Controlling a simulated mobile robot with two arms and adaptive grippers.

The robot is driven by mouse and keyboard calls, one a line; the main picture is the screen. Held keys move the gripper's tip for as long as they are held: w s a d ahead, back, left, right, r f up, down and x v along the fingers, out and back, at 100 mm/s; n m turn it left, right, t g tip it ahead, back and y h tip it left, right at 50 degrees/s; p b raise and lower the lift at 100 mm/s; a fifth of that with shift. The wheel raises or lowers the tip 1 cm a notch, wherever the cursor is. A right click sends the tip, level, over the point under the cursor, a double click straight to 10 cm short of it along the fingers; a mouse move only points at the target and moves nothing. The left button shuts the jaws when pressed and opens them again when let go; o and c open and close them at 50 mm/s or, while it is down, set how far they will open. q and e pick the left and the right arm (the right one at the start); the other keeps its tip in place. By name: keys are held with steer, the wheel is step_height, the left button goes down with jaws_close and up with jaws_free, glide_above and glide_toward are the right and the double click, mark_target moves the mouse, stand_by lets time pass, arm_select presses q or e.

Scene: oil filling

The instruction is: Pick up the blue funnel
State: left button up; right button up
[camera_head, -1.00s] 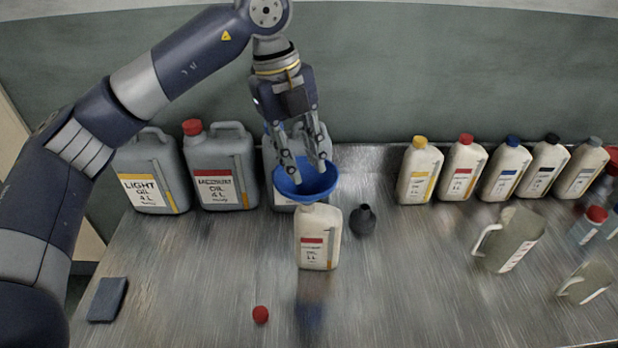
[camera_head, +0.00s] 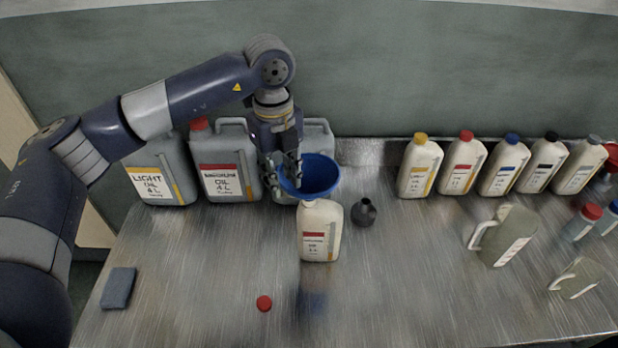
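The blue funnel (camera_head: 319,174) sits upright over the mouth of a white oil bottle (camera_head: 320,240) with a red label, in the middle of the table. The bottle's top hides its spout. My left gripper (camera_head: 284,178) points down at the funnel's left rim. Its fingers look apart, one left of the rim and one overlapping the bowl's left side. Whether they touch the rim cannot be told. My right gripper is not in view.
Large grey canisters (camera_head: 228,170) stand behind and left of the funnel. A small dark bottle (camera_head: 364,212) stands close right of the white bottle. A red cap (camera_head: 264,303) lies in front. Several bottles (camera_head: 418,168) and a clear jug (camera_head: 508,237) stand right. The front centre is mostly clear.

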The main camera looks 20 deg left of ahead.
arm_select(q)
steer(key=shift+f, duration=0.65)
jaws_close()
steer(key=shift+r, duration=0.1)
